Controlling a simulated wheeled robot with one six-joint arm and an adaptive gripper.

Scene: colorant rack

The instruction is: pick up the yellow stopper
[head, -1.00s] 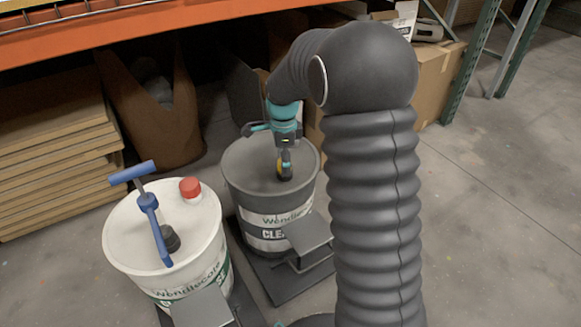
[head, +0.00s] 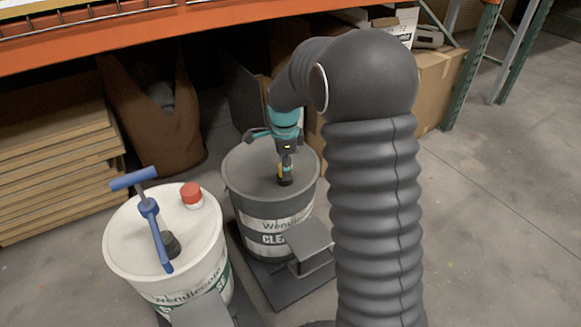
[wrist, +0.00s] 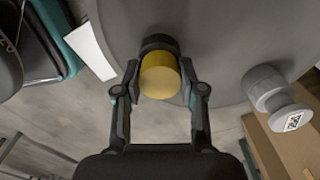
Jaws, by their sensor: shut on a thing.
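The yellow stopper (wrist: 160,76) is round and sits between the two fingers of my gripper (wrist: 160,84) in the wrist view. The fingers are shut on its sides. A dark collar (wrist: 158,43) shows just behind it. In the head view my gripper (head: 286,172) is over the lid of the dark grey drum (head: 262,210), and only a little yellow shows between the fingers. I cannot tell whether the stopper is seated in the drum or lifted off it.
A white drum (head: 130,262) with a red cap (head: 191,194) and a blue-handled pump (head: 149,210) stands to the left. An orange shelf beam (head: 120,42) runs above. Stacked boards (head: 60,165) are at far left. A cardboard box (head: 437,85) is behind right. Open floor lies at right.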

